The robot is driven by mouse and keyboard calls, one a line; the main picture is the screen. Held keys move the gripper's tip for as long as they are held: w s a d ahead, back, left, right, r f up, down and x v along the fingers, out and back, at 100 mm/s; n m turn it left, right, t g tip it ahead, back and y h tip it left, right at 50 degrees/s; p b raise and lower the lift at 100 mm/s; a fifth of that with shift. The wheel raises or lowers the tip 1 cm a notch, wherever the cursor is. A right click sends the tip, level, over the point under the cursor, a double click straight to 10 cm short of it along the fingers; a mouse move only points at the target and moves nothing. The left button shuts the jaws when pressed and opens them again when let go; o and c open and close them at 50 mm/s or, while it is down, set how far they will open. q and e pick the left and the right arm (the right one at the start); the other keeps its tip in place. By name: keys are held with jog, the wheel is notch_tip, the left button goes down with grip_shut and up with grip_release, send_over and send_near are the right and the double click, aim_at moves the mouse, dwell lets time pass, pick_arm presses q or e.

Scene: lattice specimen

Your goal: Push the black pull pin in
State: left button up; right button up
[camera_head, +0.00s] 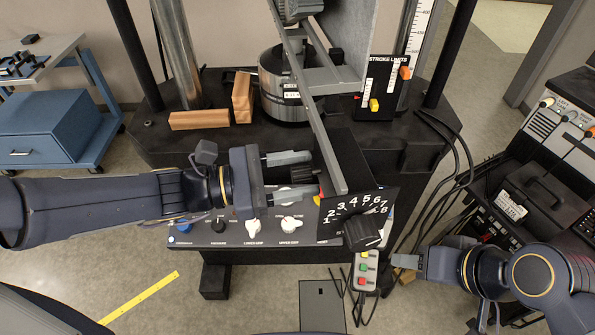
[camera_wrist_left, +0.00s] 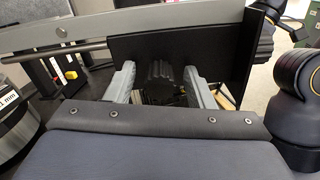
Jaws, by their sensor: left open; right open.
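A ribbed black knob (camera_head: 302,174), which looks like the pull pin, sits behind the black numbered plate (camera_head: 345,203). My left gripper (camera_head: 311,174) is open, its two fingers on either side of this knob. In the left wrist view the knob (camera_wrist_left: 160,76) shows between the fingertips (camera_wrist_left: 160,82), with gaps on both sides. How far the pin sticks out cannot be told. A larger black dial knob (camera_head: 363,232) is on the plate's numbered face. My right gripper (camera_head: 402,262) is open and empty at the lower right, away from the plate.
A long grey bar (camera_head: 318,125) runs above the plate. A control panel (camera_head: 265,228) with several knobs lies below my left gripper. A button pendant (camera_head: 366,268) hangs below the plate. Black cables (camera_head: 455,180) run at right. Wooden blocks (camera_head: 200,120) lie on the machine base.

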pick_arm(q)
jog(key=s+a, duration=0.1)
jog(key=a, duration=0.6)
jog(key=shift+s+a+b, duration=0.15)
jog(key=shift+a+b, duration=0.15)
jog(key=shift+b, duration=0.1)
jog(key=shift+s, duration=0.1)
